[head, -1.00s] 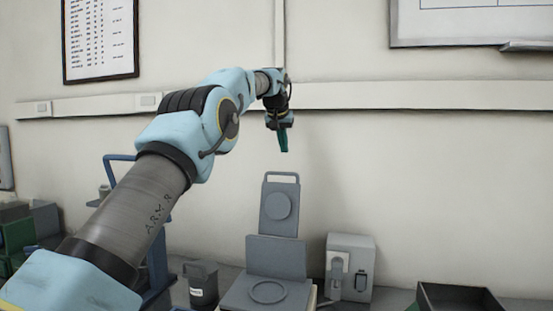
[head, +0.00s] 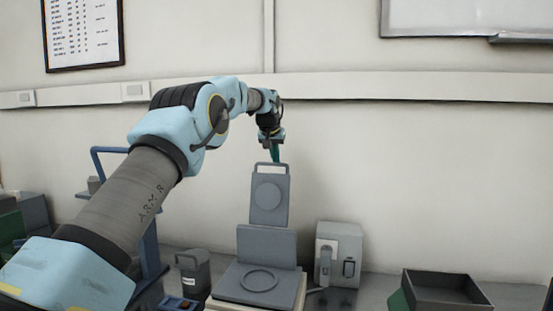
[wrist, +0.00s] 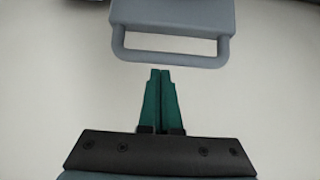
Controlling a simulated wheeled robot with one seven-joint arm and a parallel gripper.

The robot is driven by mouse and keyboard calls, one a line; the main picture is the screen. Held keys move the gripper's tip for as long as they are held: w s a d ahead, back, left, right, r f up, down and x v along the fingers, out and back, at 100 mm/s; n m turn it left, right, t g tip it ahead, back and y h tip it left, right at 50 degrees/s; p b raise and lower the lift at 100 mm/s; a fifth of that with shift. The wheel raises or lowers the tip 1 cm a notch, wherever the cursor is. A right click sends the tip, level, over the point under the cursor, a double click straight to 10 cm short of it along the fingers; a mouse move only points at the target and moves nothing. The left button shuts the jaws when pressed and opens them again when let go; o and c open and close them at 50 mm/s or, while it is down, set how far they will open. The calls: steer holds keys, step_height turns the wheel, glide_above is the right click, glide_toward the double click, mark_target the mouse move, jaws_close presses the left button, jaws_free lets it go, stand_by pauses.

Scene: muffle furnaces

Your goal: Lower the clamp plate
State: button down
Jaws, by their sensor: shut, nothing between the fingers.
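The grey clamp plate (head: 269,202) stands raised and upright above its base (head: 258,284). It has a round disc on its face and a loop handle (head: 272,167) on its top edge. The base has a ring on its flat top. My gripper (head: 275,155) points down just above the handle, with its green fingers close to or overlapping it in the head view. In the wrist view the fingers (wrist: 160,75) are together and empty. The handle bar (wrist: 170,58) lies just beyond their tips there, with a small gap in the picture.
A grey box with a lever (head: 339,254) stands right of the base. An open dark tray (head: 447,292) is further right. A dark grey cup-like container (head: 192,272) and a blue frame (head: 151,250) stand left. Above is bare wall with a white rail (head: 400,88).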

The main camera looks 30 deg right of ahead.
steer(key=shift+s+a, duration=0.6)
steer(key=shift+s, duration=0.1)
steer(key=shift+s+a+b, duration=0.1)
steer(key=shift+b, duration=0.3)
